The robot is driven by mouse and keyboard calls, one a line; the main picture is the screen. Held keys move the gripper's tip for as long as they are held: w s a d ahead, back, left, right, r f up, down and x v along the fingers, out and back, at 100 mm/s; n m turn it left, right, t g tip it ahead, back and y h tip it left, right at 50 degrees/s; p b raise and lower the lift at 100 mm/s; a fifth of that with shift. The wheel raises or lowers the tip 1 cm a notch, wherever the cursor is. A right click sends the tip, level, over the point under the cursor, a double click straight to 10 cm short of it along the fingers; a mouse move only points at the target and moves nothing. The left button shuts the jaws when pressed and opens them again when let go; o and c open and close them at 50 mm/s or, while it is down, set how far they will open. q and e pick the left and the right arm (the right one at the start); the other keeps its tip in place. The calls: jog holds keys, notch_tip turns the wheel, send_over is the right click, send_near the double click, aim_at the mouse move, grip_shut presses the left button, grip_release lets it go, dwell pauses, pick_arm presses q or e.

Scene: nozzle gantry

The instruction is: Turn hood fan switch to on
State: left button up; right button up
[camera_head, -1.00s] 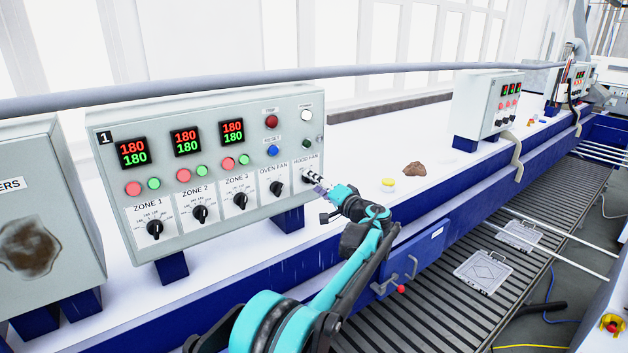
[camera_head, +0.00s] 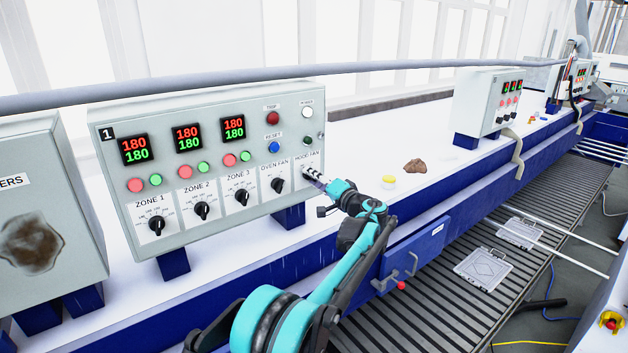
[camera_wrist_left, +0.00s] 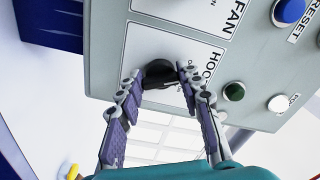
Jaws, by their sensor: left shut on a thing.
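The grey control panel (camera_head: 215,105) stands on the white bench top. Its hood fan switch, a black rotary knob, is at the lower right under the HOOD FAN label (camera_head: 306,157); in the head view my gripper covers it. In the left wrist view the black knob (camera_wrist_left: 158,74) sits between the fingers of my left gripper (camera_wrist_left: 166,80). The left gripper (camera_head: 312,175) is at the panel face, shut on the knob. The knob's pointer and on/off marks are mostly hidden. My right gripper is not in view.
The oven fan knob (camera_head: 277,186) is close on the left. The blue RESET button (camera_head: 274,147), red button (camera_head: 272,118) and a dark green button (camera_wrist_left: 234,91) are near. A long grey pipe (camera_head: 400,67) crosses above. A yellow-topped jar (camera_head: 389,182) stands on the bench.

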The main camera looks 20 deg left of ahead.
pick_arm(q)
jog(key=m+b, duration=0.2)
jog(key=m, duration=0.9)
jog(key=shift+r, duration=0.15)
jog(key=shift+m, duration=0.3)
dwell(0.4)
jog(key=o, duration=1.2)
jog(key=shift+c, duration=0.2)
jog(key=v, duration=1.2)
